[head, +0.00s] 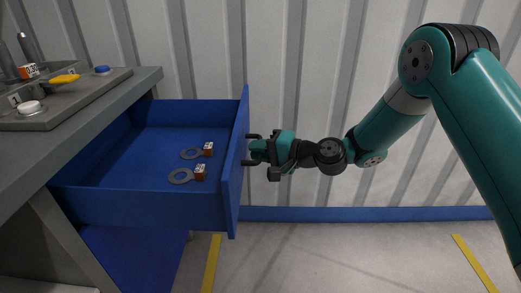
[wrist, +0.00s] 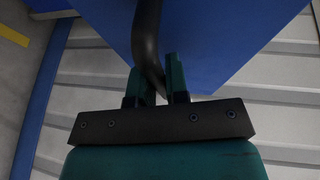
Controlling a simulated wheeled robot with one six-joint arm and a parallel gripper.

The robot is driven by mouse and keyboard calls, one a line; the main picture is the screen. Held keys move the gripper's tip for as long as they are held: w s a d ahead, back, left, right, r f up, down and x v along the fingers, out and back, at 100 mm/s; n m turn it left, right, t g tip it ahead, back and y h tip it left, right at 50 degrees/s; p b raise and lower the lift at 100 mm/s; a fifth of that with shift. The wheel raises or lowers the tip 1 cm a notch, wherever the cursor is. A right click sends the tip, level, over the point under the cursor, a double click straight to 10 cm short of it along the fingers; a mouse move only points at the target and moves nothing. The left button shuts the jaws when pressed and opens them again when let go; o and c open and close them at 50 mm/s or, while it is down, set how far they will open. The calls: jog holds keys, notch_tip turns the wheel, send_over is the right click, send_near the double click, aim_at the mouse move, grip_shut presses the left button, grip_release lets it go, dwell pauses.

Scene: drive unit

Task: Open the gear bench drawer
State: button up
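The blue gear bench drawer (head: 234,175) stands pulled well out from under the grey bench top (head: 148,82) in the head view. A dark handle (head: 249,162) is on the drawer's front. My gripper (head: 257,151) is at the handle, just right of the front panel. In the wrist view the curved dark handle (wrist: 147,40) runs between the two teal fingers (wrist: 158,82), which are closed on it.
A grey tray (head: 85,95) on the bench holds a yellow item (head: 65,78), a blue button (head: 102,69) and a white button (head: 29,107). A corrugated wall with a blue base strip (head: 350,213) stands behind. The floor right of the drawer is clear, with yellow lines.

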jog(key=o, duration=0.4)
jog(key=shift+o, duration=0.2)
jog(key=shift+d, duration=0.1)
jog(key=v, duration=1.7)
jog(key=shift+p, duration=0.45)
jog(key=shift+d, duration=0.1)
